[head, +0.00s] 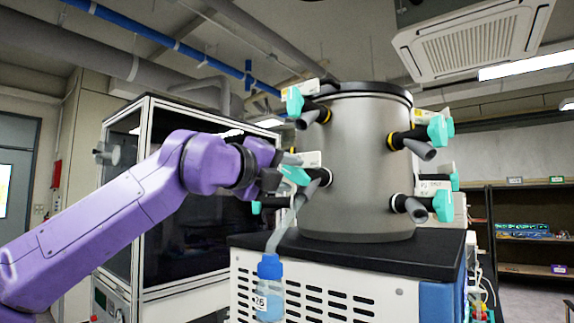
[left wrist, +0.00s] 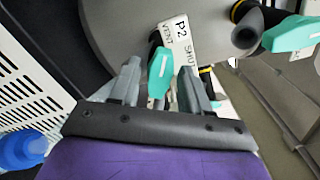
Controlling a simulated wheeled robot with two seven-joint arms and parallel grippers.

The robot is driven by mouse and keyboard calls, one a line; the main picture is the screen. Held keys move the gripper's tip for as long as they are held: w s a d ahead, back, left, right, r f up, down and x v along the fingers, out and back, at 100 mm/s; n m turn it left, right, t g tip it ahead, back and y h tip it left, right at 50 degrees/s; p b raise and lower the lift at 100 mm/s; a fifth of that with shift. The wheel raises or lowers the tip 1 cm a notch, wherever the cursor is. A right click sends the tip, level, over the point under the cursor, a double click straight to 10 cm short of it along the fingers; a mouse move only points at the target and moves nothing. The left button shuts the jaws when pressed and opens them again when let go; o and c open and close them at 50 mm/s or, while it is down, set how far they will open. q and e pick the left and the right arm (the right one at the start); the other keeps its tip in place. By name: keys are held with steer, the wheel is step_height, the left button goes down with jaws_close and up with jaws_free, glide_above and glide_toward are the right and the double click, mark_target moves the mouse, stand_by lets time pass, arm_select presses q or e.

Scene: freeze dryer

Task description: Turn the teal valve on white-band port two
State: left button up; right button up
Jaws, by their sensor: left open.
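The teal valve (head: 294,175) is on the lower left port of the steel drum (head: 362,170); the port has a white band (head: 326,178). In the left wrist view this teal valve (left wrist: 160,72) stands next to a white label (left wrist: 178,50) that reads P2. My left gripper (head: 281,170) is open at the valve. Its two fingers (left wrist: 159,68) stand on either side of the teal handle, with small gaps visible. The head view partly hides the fingers. My right gripper is not in view.
Other teal valves sit above (head: 294,101) and on the drum's right side (head: 443,205). A bottle with a blue cap (head: 269,267) hangs by a grey tube below the port. The black top (head: 420,258) of the cabinet lies under the drum. A glass-fronted cabinet (head: 185,225) stands behind my left arm.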

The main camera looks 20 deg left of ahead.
arm_select(q)
steer(key=shift+w, duration=0.1)
jaws_close()
